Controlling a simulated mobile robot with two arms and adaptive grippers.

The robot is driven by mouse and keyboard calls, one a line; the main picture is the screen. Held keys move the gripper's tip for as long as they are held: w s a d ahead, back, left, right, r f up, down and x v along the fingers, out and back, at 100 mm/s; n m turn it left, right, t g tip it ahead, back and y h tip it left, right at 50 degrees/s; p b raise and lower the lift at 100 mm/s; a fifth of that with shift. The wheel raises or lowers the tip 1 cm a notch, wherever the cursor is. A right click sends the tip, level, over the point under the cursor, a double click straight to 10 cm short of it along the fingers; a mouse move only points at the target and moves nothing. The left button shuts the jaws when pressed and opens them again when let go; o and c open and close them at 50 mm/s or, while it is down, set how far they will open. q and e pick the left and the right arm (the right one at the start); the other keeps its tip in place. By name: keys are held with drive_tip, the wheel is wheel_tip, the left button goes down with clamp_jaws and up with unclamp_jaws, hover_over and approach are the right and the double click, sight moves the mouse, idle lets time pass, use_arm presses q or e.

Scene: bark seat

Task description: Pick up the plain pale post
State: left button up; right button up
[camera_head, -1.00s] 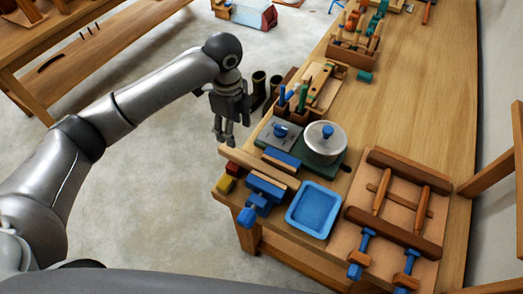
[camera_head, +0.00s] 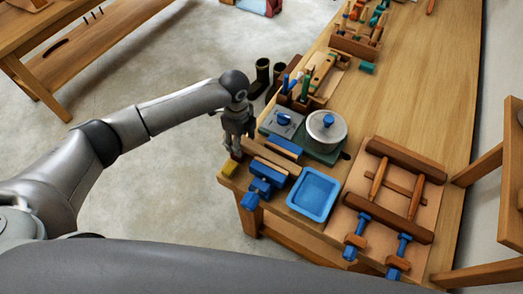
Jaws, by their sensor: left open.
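A plain pale wooden bar (camera_head: 268,156) lies along the near left end of the workbench, beside a blue clamp (camera_head: 264,186). I cannot tell for sure whether it is the pale post. My left gripper (camera_head: 236,154) is open and points down at the left edge of the bench, close to the bar's far left end. Its fingers partly hide what is behind them, and no held thing shows. My right gripper is not in view.
A blue tray (camera_head: 313,194), a silver pot (camera_head: 327,129) and a wooden rack with blue clamps (camera_head: 393,240) crowd the near bench. Tool holders stand farther back. The bench top (camera_head: 420,95) is clear at the right. Dark boots (camera_head: 262,73) stand on the floor.

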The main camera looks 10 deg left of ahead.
use_arm(q)
drive_tip(key=shift+c, duration=0.6)
drive_tip(key=c, duration=1.1)
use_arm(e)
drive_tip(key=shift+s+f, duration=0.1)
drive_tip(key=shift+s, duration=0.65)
